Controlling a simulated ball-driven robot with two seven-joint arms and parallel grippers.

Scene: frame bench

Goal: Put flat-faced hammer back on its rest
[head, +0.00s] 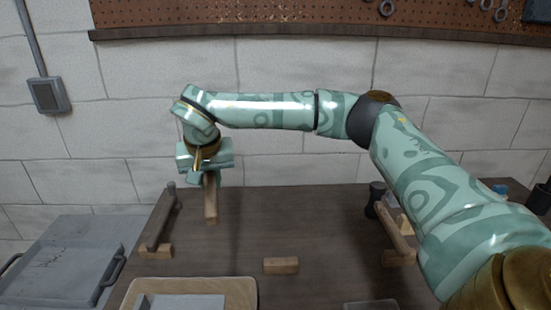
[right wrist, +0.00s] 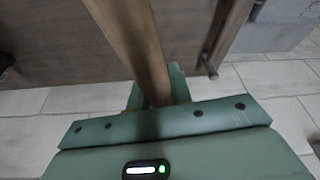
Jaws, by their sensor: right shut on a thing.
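My right gripper (head: 203,168) is above the back left of the bench, shut on a wooden handle (head: 210,202) that points down and toward the front. In the right wrist view the handle (right wrist: 135,45) runs from between the fingers (right wrist: 158,92) up out of the picture. The head of the held tool does not show in either view, so I cannot tell its face shape. A small wooden rest block (head: 281,265) lies bare in the middle of the bench. My left gripper is not in view.
One hammer (head: 160,215) lies on a wooden block (head: 155,252) at the left. A dark-headed tool (head: 392,228) lies on another block (head: 398,258) at the right. A tray (head: 250,294) stands at the front and a grey cart (head: 65,265) at the left.

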